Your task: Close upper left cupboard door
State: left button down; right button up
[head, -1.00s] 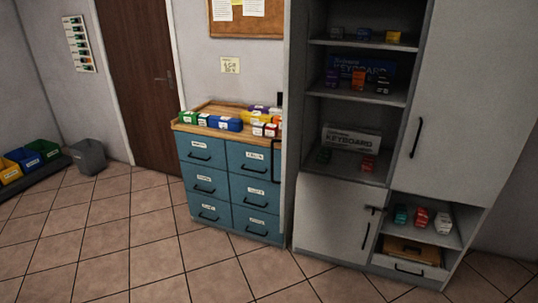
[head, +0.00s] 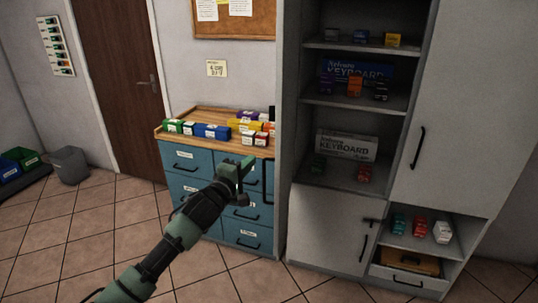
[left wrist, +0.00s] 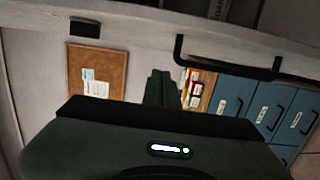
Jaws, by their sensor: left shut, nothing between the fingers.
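The upper left cupboard door (head: 288,90) stands open and shows nearly edge-on at the left side of the grey cupboard. Its black handle (head: 268,184) is on the face turned left. In the left wrist view the door (left wrist: 130,33) runs across the top, with the handle (left wrist: 228,62) below its edge. My left gripper (head: 246,165) is shut and empty, just left of the handle in the head view. Its fingers (left wrist: 160,88) point up in the wrist view, apart from the handle. My right gripper is out of view.
The open shelves hold keyboard boxes (head: 347,146) and small cartons. A closed tall door (head: 455,100) is on the right and a closed lower door (head: 325,225) below. A blue drawer cabinet (head: 190,180) with boxes on top stands behind my left gripper.

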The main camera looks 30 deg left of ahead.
pick_arm(q)
jog(key=w+d+p, duration=0.2)
jog(key=w+d, duration=0.1)
jog(key=w, duration=0.3)
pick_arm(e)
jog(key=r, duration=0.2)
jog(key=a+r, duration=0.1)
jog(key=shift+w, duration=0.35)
pick_arm(q)
jog(key=shift+d+f, duration=0.1)
jog(key=shift+d, duration=0.05)
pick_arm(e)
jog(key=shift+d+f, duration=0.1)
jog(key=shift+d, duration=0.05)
